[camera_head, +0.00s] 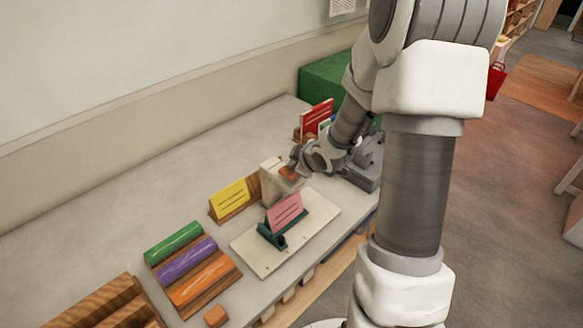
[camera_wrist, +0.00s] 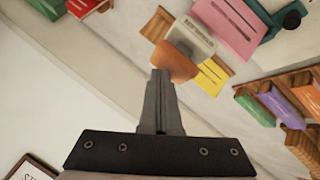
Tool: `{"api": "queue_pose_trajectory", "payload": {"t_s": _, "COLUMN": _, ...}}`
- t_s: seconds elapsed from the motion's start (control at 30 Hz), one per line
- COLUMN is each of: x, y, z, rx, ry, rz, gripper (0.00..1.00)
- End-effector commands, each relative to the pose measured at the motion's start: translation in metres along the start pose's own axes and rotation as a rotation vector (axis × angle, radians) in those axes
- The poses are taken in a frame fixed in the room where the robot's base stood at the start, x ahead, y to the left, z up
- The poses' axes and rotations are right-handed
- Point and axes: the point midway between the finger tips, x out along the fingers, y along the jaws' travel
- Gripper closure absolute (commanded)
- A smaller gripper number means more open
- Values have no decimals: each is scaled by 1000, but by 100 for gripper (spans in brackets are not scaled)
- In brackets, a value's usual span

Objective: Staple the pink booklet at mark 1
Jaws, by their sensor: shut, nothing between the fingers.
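The pink booklet (camera_head: 285,212) leans on a dark teal holder (camera_head: 266,232) that stands on a pale board (camera_head: 252,257). It also shows at the top of the wrist view (camera_wrist: 228,25). Just behind it is a beige block-shaped device (camera_head: 270,184) with an orange pad (camera_head: 288,173); small dark lettering on the device (camera_wrist: 190,38) is too small to read. My gripper (camera_head: 294,160) is shut and empty. In the wrist view its fingertips (camera_wrist: 160,74) lie at the orange pad (camera_wrist: 174,62); I cannot tell whether they touch. No numbered mark is legible.
A yellow card (camera_head: 231,197) on a wooden stand is left of the device. Green, purple and orange rolls (camera_head: 187,260) lie in a wooden rack farther left. A red booklet (camera_head: 316,117) and a green box (camera_head: 325,80) stand behind my gripper. The back-left tabletop is bare.

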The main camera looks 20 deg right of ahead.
Motion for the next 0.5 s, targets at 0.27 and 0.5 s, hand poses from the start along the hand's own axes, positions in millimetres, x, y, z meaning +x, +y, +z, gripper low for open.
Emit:
{"api": "queue_pose_trajectory", "payload": {"t_s": 0.27, "x": 3, "y": -3, "z": 3, "rx": 1, "ry": -2, "rz": -2, "gripper": 100}}
{"api": "queue_pose_trajectory", "payload": {"t_s": 0.5, "x": 5, "y": -4, "z": 5, "rx": 1, "ry": -3, "rz": -2, "gripper": 100}}
